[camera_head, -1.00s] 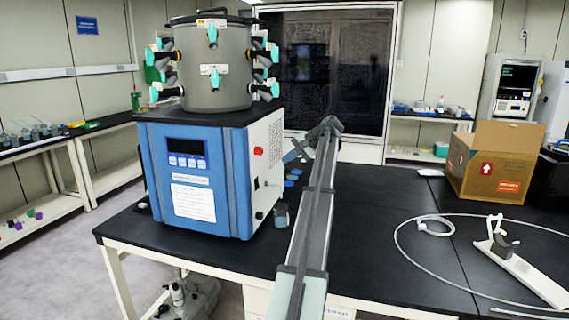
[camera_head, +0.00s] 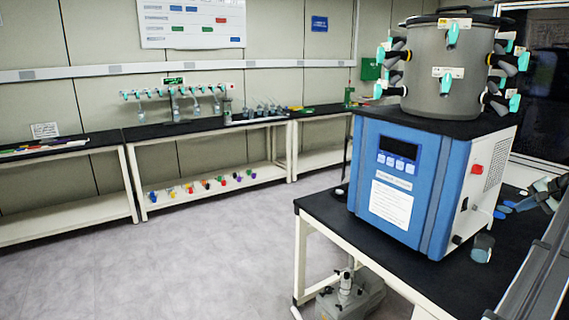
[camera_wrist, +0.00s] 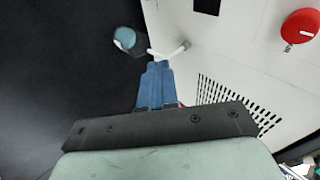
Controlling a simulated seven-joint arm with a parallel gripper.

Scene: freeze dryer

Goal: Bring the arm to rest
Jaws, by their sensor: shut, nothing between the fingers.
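My arm (camera_head: 540,270) shows at the right edge of the head view and is partly cut off by the frame. It lies to the right of the blue and white freeze dryer (camera_head: 436,185). In the wrist view my gripper (camera_wrist: 158,66) has its blue fingers together with nothing between them. The fingers point towards the dryer's white side panel (camera_wrist: 225,50), over the black bench top (camera_wrist: 50,70). The gap between fingers and panel is hard to judge.
A small clear vessel (camera_head: 482,247) stands by the dryer's right side; a round clear vessel (camera_wrist: 124,38) shows beyond my fingers. A red knob (camera_wrist: 300,26) sticks out of the panel. Side benches (camera_head: 205,127) line the far wall, with open floor (camera_head: 210,245) before them.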

